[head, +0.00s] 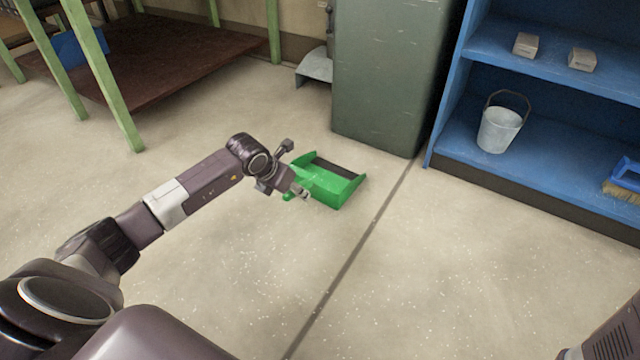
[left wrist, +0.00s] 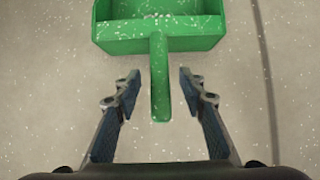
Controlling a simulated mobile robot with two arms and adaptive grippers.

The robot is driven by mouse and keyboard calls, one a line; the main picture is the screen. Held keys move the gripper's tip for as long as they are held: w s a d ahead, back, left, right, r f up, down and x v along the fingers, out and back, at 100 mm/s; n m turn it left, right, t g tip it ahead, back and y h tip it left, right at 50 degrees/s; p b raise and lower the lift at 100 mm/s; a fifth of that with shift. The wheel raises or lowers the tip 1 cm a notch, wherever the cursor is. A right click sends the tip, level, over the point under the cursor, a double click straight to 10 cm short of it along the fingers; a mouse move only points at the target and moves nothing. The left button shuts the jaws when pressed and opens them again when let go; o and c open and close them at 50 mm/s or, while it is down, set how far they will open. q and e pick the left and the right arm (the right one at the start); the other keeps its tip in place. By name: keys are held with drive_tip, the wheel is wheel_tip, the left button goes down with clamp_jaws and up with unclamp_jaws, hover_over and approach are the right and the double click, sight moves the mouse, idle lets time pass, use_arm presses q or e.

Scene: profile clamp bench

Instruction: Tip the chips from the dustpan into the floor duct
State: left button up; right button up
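The green dustpan (head: 337,190) lies on the floor in front of a grey-green cabinet in the head view. In the left wrist view its pan (left wrist: 190,36) is at the top and its handle (left wrist: 160,85) points down towards me. Pale specks, probably chips (left wrist: 150,15), show inside the pan. My left gripper (head: 298,190) is open at the handle. In the left wrist view its fingers (left wrist: 159,85) stand on either side of the handle, with a gap on both sides. My right gripper is not in view. I cannot make out a floor duct for certain.
The grey-green cabinet (head: 388,75) and blue shelf (head: 449,110) stand behind the dustpan. The shelf holds a bucket (head: 499,130), two small boxes and a brush (head: 622,190). A dark strip (head: 355,255) crosses the floor. Pale specks dot the floor. A green-legged table (head: 105,85) stands back left.

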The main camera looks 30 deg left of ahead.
use_arm(q)
clamp_jaws()
drive_tip(key=shift+w+r, duration=0.1)
drive_tip(key=shift+r, duration=0.1)
wheel_tip(320, 180, up, 12)
drive_tip(key=p, duration=1)
drive_tip(key=shift+p, duration=0.3)
